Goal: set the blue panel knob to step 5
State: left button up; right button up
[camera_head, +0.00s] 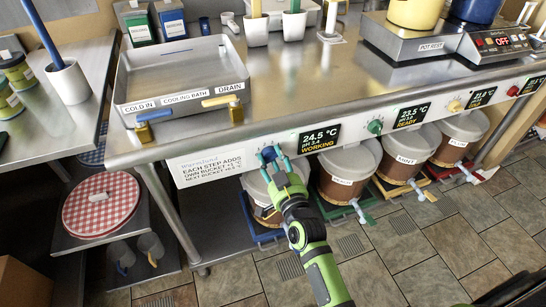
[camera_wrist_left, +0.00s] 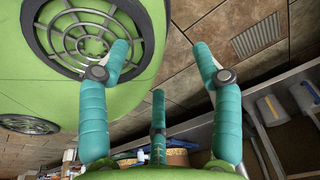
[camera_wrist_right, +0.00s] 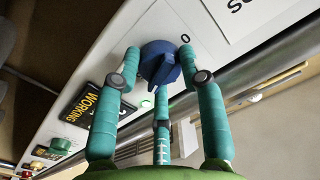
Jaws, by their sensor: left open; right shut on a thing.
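The blue panel knob (camera_head: 268,153) is on the white front panel, left of the display reading 24.5 °C, pH 3.4, WORKING (camera_head: 320,137). My right gripper (camera_head: 277,166) is at the knob. In the right wrist view its teal fingers (camera_wrist_right: 166,78) are closed around the blue knob (camera_wrist_right: 158,52). A printed "0" (camera_wrist_right: 185,38) shows beside the knob; other step marks are mostly hidden, and I cannot read the knob's setting. My left gripper (camera_wrist_left: 160,68) shows only in its wrist view, with fingers spread and empty, above the floor.
A sign (camera_head: 212,170) about each step adding sits left of the knob. Green (camera_head: 375,126), yellow (camera_head: 455,106) and red (camera_head: 513,91) knobs lie along the panel to the right. Lidded buckets (camera_head: 348,165) stand below. A cooling bath (camera_head: 182,78) is on the counter above.

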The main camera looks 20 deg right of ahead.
jog(key=m, duration=0.1)
jog(key=m+p, duration=0.1)
jog(key=m, duration=0.1)
jog(key=m+p, duration=0.1)
jog(key=m, duration=0.1)
jog(key=shift+s+a+f, duration=0.1)
jog(key=shift+a+f, duration=0.05)
jog(key=shift+f, duration=0.1)
jog(key=o, duration=0.9)
jog(key=shift+o, duration=1.3)
pick_arm(q)
jog(key=shift+g, duration=0.6)
jog(key=s, duration=0.1)
jog(key=s+r, duration=0.1)
jog(key=s, duration=0.1)
jog(key=s+a, duration=0.1)
jog(key=s, duration=0.1)
jog(key=shift+s+r, duration=0.1)
jog(key=shift+r, duration=0.25)
pick_arm(e)
jog(key=shift+r, duration=0.1)
pick_arm(q)
jog(key=shift+d, duration=0.1)
pick_arm(e)
jog(key=s, duration=1.1)
jog(key=shift+s+d, duration=0.2)
jog(key=shift+s, duration=0.2)
